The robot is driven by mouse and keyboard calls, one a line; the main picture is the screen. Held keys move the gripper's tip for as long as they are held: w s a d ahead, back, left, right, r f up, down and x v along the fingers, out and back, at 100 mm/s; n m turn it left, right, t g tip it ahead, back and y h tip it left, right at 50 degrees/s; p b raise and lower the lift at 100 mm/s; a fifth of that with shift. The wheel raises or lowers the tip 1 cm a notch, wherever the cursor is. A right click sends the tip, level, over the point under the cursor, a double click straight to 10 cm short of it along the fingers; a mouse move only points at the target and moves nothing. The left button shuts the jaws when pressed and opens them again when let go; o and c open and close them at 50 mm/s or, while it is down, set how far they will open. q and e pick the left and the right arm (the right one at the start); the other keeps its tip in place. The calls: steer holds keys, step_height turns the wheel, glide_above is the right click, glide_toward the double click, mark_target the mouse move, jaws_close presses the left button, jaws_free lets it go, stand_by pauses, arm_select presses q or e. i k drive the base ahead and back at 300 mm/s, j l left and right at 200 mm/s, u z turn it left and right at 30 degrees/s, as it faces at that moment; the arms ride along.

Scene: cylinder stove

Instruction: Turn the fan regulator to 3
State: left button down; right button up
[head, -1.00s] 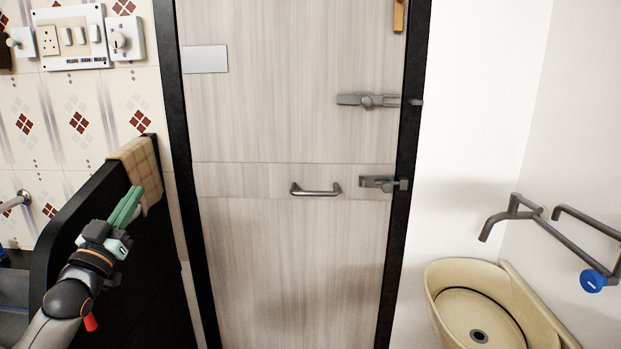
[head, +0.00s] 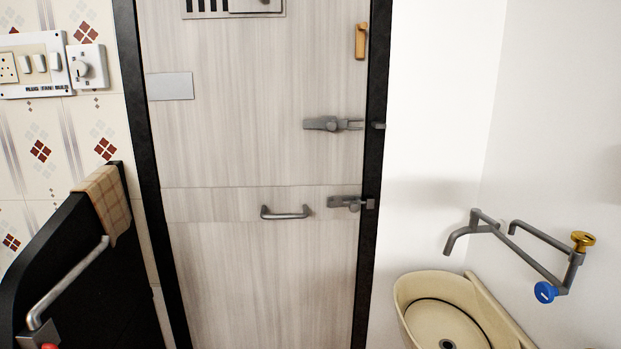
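The fan regulator (head: 87,67) is a white square plate with a round knob, on the tiled wall at the upper left of the head view. It sits just right of a white switchboard (head: 35,66) with a socket and several switches; lettering runs along the board's lower edge. The number the knob points to is too small to read. Neither of my grippers shows in the head view, and nothing touches the regulator.
A dark panel (head: 95,285) with a metal handle and a checked cloth (head: 103,203) on top stands below the regulator. A wooden door (head: 255,140) with a handle and latches fills the middle. A beige basin (head: 430,290) and taps (head: 545,292) are at the right.

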mark_target(79, 69)
steer(key=u, duration=1.3)
